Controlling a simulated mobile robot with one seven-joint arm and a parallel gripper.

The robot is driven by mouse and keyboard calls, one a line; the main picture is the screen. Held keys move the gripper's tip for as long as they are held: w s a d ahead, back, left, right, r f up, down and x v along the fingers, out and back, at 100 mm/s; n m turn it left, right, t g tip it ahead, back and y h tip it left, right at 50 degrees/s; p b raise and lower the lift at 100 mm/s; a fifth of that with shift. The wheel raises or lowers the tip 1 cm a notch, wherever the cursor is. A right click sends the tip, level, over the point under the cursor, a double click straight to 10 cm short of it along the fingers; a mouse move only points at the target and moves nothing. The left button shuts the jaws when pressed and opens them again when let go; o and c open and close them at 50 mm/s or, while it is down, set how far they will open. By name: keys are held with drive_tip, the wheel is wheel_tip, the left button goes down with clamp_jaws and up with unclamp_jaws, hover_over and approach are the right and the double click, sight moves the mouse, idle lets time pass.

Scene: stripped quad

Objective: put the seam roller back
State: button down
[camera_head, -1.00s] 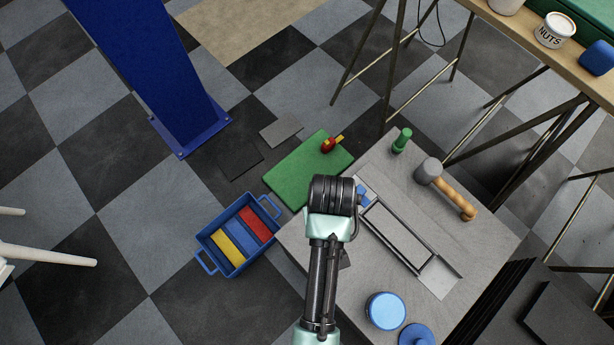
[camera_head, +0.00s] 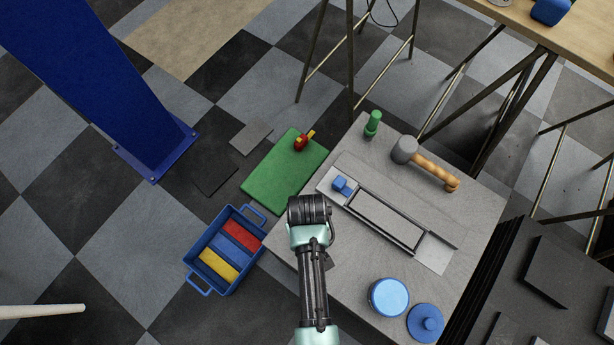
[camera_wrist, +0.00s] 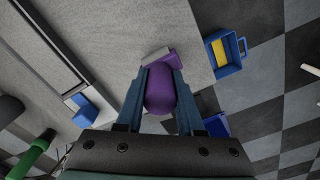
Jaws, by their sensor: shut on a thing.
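My gripper (camera_wrist: 160,78) is shut on a rounded purple thing, which I take to be the seam roller's handle (camera_wrist: 160,94). A flat purple and light-grey piece (camera_wrist: 158,57) shows just beyond the fingertips in the wrist view; I cannot tell whether it is part of the held thing. In the head view my wrist (camera_head: 310,212) is over the left edge of the grey worktop (camera_head: 350,270) and hides the fingers and the held thing. No empty holder for the roller can be made out.
On the worktop are a framed tray (camera_head: 435,252), a blue block (camera_head: 341,186), a green cylinder (camera_head: 373,122), a mallet (camera_head: 430,165) and a blue round tub (camera_head: 388,297). A blue crate (camera_head: 209,283) with coloured blocks and a green mat (camera_head: 275,180) lie left of it.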

drive_tip(key=c, duration=0.5)
unclamp_jaws()
drive_tip(key=shift+f, duration=0.1)
